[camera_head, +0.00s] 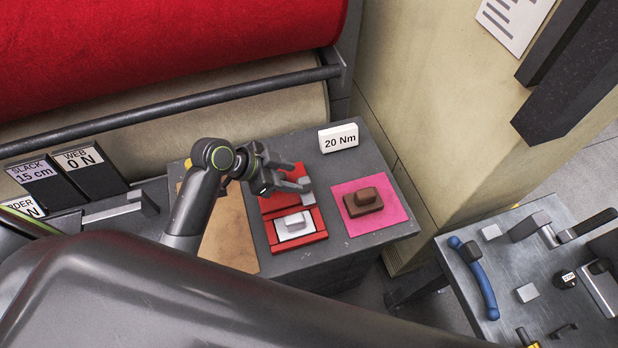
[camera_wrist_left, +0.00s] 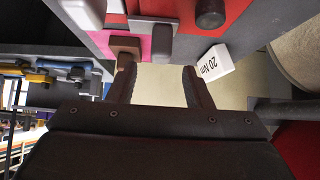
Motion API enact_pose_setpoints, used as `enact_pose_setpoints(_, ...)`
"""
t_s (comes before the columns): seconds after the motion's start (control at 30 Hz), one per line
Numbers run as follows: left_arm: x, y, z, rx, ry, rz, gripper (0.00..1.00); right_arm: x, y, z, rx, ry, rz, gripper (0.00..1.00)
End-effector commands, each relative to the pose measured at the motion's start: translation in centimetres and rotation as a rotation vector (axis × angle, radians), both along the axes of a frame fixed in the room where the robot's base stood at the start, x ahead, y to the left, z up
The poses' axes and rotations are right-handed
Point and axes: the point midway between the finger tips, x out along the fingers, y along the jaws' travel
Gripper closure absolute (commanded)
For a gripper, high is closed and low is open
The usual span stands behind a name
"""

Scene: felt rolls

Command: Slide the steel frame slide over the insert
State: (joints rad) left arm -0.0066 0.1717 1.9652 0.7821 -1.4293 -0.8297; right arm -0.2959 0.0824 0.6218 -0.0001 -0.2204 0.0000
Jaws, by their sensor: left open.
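A red base (camera_head: 314,219) lies on the grey bench. A pale plate with a raised grey block (camera_head: 294,225) sits at its near end. A small light-grey metal piece (camera_head: 307,194) shows at its far right, partly hidden by my left gripper (camera_head: 302,176). I cannot tell which of these is the steel frame slide and which the insert. My left gripper is open and empty, above the far part of the red base. In the left wrist view its fingers (camera_wrist_left: 157,82) are apart with nothing between them; the red base (camera_wrist_left: 228,10) shows beyond. My right gripper is not in view.
A brown block (camera_head: 363,201) sits on a pink sheet (camera_head: 391,220) right of the red base. A white "20 Nm" block (camera_head: 338,138) stands behind. A tan sheet (camera_head: 230,235) lies left. A separate tool-covered grey table (camera_head: 470,315) is at lower right.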

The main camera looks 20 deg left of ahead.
Motion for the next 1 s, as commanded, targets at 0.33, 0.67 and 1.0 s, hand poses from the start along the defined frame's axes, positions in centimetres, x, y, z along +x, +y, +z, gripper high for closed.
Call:
enact_pose_setpoints(0.33, 2.2, -3.3, -3.8, -0.002, 0.002, 0.0, 0.55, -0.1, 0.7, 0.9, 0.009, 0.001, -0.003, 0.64)
enact_pose_setpoints(0.67, 2.8, -4.1, -4.9, 0.0, -0.001, -0.001, 0.55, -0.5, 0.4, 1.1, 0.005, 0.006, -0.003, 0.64)
enact_pose_setpoints(1.0, 2.7, -4.1, -4.9, 0.0, -0.001, -0.001, 0.74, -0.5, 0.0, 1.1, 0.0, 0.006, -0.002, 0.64)
